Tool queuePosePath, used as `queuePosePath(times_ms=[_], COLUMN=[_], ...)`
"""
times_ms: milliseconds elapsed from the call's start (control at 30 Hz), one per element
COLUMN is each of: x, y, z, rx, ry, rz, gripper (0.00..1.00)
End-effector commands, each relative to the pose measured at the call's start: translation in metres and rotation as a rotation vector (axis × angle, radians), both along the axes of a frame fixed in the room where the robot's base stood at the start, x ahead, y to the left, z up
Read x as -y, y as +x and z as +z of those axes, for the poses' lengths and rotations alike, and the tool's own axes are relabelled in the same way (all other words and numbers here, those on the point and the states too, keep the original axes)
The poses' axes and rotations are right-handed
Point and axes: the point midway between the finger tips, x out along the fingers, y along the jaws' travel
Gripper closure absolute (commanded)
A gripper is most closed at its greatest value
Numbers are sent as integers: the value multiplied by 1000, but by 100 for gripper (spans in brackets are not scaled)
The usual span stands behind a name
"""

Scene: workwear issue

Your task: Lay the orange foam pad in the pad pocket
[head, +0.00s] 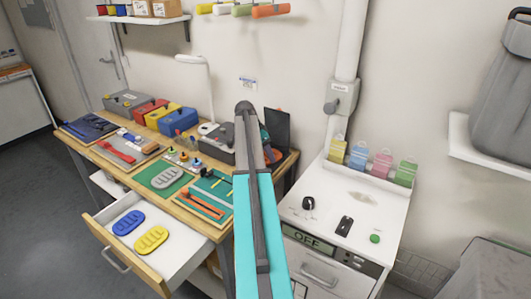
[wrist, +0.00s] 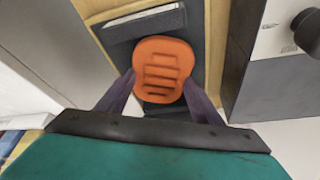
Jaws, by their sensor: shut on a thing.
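The orange foam pad (wrist: 163,68) shows in the wrist view, a rounded pad with several raised ribs. My gripper (wrist: 159,84) is shut on it, with one finger at each side edge. Below the pad is a dark grey piece (wrist: 118,44) with a light-topped bar (wrist: 145,22) across its far part. It lies on a wooden surface, and I cannot tell whether it is the pad pocket. The pad hides its middle, and the gap between them is unclear. In the head view my arm hides most of the gripper, and only a little orange shows beside it.
An open drawer (head: 178,258) holds a blue pad (head: 129,222) and a yellow pad (head: 151,240). A grey pad (head: 167,177) lies on a green mat (head: 148,183). A dark upright panel (head: 279,127) stands at the bench's right end. A white cabinet (head: 325,222) stands to the right.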

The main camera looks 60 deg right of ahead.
Motion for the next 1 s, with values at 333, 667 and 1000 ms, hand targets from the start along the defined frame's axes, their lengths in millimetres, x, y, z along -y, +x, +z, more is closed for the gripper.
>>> queuePosePath(times_ms=[333, 667, 1000], x=[0, -2, -15], y=[0, 1, 7], z=[0, 6, 40], rx=[0, 0, 1], ry=[-1, -1, -3], rz=[-1, 0, 0], gripper=[21, 21, 21])
